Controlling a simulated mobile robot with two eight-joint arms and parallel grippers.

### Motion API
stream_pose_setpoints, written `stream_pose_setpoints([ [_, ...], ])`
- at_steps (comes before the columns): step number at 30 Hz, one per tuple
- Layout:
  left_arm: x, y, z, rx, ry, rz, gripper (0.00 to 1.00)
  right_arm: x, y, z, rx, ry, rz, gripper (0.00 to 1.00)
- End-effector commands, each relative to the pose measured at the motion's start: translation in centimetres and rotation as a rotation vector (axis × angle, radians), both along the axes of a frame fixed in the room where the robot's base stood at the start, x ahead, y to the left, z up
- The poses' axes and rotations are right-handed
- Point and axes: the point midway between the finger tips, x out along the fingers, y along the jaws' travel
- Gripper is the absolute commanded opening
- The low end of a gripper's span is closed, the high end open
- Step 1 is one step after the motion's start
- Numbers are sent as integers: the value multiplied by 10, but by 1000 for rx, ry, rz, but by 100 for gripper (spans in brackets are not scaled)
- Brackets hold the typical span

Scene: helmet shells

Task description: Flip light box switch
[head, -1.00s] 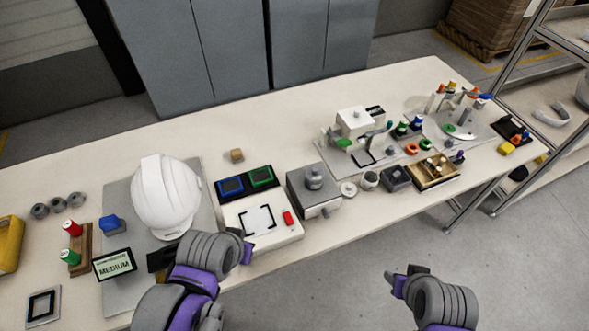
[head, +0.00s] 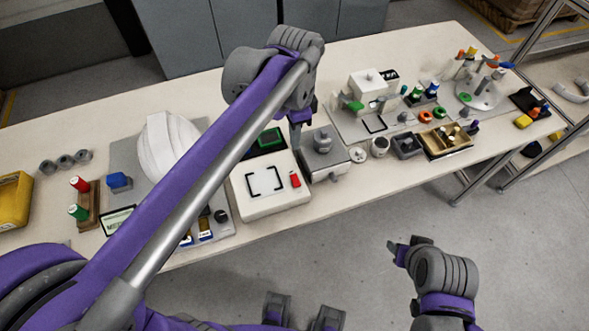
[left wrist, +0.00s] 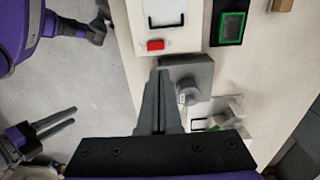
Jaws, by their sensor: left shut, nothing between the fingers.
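The light box (head: 250,205) is a white box on the table with black corner marks on its bright panel. Its red switch (head: 295,180) is at the front right of the top; the switch also shows in the left wrist view (left wrist: 155,45). My left gripper (head: 297,146) is above the table behind the switch, between the light box and the grey block. In the left wrist view its shut, empty fingers (left wrist: 162,72) point toward the switch, with a gap in the picture. My right gripper (head: 402,245) is open and empty off the table's front edge.
A grey block with a round knob (head: 322,142) stands right of the light box. A green-framed pad (head: 268,139) lies behind it. A white helmet shell (head: 165,145) is to the left, partly hidden by my left arm. Small parts crowd the table's right side.

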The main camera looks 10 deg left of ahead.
Motion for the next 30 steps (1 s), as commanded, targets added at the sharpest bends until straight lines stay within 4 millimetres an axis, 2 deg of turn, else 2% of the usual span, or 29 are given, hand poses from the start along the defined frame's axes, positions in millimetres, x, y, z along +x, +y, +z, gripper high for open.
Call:
stream_pose_setpoints([
  [8, 0, 0, -1, -1, -1, 2, 0, 0, 0, 0, 0, 0, 0, 50],
  [13, 0, 0, -15, -1, -1, 2, 0, 0, 0, -1, 0, 1, 0, 50],
  [24, 0, 0, -92, -1, -1, 3, 0, -2, 0, -9, 0, 4, 0, 50],
  [30, 0, 1, -124, 0, -1, 3, 0, -3, 0, -11, 0, 5, 0, 50],
])
